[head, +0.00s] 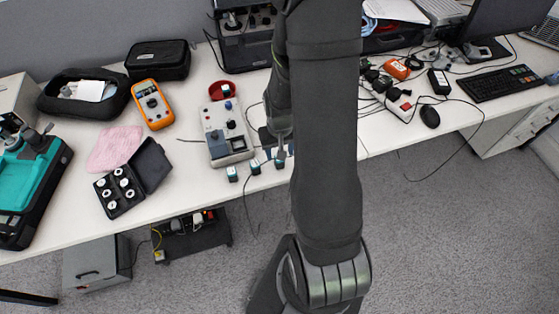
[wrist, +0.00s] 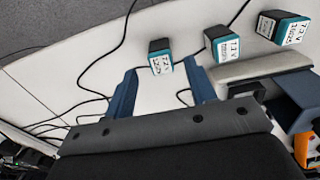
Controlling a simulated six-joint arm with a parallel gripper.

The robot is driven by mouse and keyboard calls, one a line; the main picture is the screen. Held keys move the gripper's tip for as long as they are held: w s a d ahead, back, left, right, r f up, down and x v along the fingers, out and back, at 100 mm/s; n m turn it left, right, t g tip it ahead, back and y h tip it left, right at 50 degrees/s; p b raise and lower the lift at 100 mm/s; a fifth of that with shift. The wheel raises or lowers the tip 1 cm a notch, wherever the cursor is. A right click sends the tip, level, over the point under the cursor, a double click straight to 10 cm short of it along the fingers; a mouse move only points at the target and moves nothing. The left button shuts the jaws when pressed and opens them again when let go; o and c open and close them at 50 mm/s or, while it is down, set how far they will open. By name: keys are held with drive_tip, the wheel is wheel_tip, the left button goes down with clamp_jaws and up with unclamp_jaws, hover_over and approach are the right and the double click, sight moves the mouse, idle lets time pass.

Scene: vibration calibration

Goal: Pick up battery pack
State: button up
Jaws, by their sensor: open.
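Three small dark battery packs with teal and white labelled ends stand in a row near the table's front edge. In the head view they are the left pack (head: 232,174), the middle pack (head: 255,167) and the right pack (head: 279,163). In the wrist view one pack (wrist: 160,57) shows between the blue fingertips of my gripper (wrist: 162,67); the other packs (wrist: 222,45) and (wrist: 284,28) are to its right. My gripper (head: 279,152) is open, with clear white table visible between its fingers. My arm partly hides it in the head view.
A grey control unit (head: 226,132) with a red ring stands just behind the packs, close to my gripper. Black cables (wrist: 105,55) run over the table nearby. An open black case of weights (head: 120,190) and an orange multimeter (head: 152,104) are to the left.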

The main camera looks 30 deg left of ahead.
drive_tip(key=shift+f, duration=2.6)
drive_tip(key=c, duration=1.1)
